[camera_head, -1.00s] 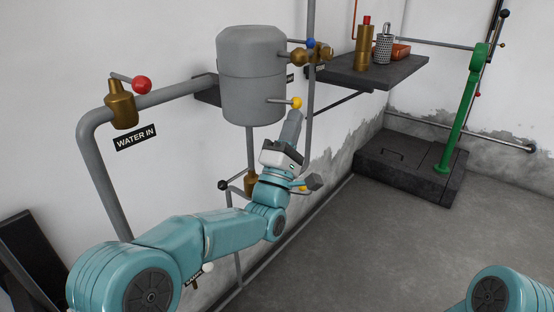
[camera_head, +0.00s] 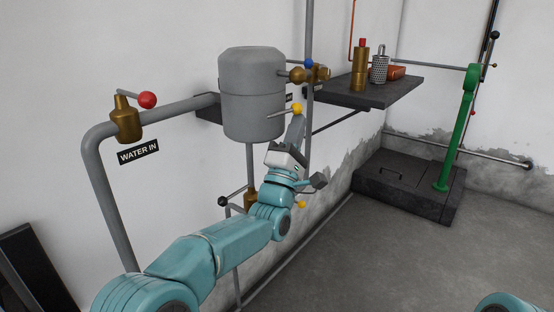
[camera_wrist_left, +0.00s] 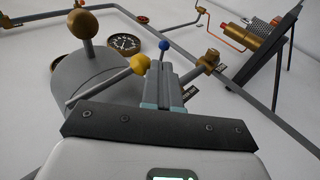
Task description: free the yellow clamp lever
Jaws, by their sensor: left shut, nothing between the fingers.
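The yellow clamp lever (camera_head: 284,112) is a thin grey rod with a yellow ball end, at the lower right side of the grey tank (camera_head: 251,90). Its rod slants up to the right. My left gripper (camera_head: 298,118) is shut and empty, its fingertips right at the ball. In the left wrist view, the yellow ball (camera_wrist_left: 140,63) sits just left of the shut fingers (camera_wrist_left: 161,75), and the rod runs from it down left across the tank. They look touching or nearly so; I cannot tell which. The fingers partly cover the ball's surroundings. My right gripper is out of view.
A pipe (camera_head: 309,80) rises just right of the left gripper, with a blue-ball valve (camera_head: 308,63) above. Another yellow ball (camera_head: 301,205) is below, beside my wrist. A dark shelf (camera_head: 372,91) is at right. The floor at right is open.

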